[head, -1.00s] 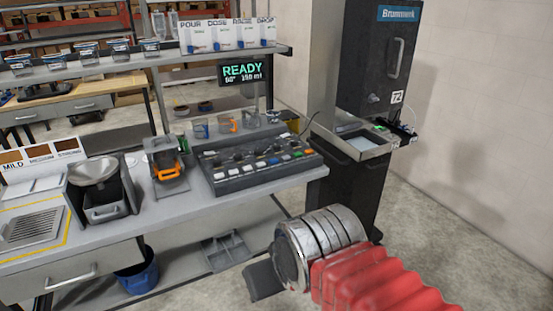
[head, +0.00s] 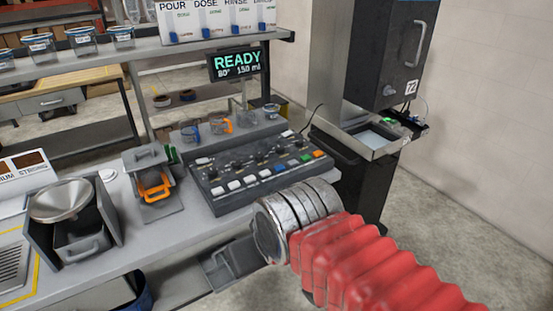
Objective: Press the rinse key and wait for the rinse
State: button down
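The key panel (head: 258,170) is a dark sloped console on the grey bench, with small knobs and a front row of white, blue, green and orange keys. The key labels are too small to read, so I cannot tell which is the rinse key. A display (head: 237,64) above it reads READY, 80°, 150 ml. The card for rinse (head: 238,18) stands on the upper shelf between the DOSE and DROP cards. My arm shows as a red bellows sleeve and silver wrist rings in front of the panel's lower right edge. My gripper's fingers do not show.
A holder with an orange handle (head: 153,185) and a metal funnel unit (head: 65,205) stand left of the panel. Small cups (head: 220,124) stand behind it. A tall black machine (head: 390,60) with a metal tray (head: 366,142) stands at right. Open floor lies at lower right.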

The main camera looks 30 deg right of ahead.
aim_at(279, 168)
jog(key=u, duration=0.05)
jog(key=i, duration=0.9)
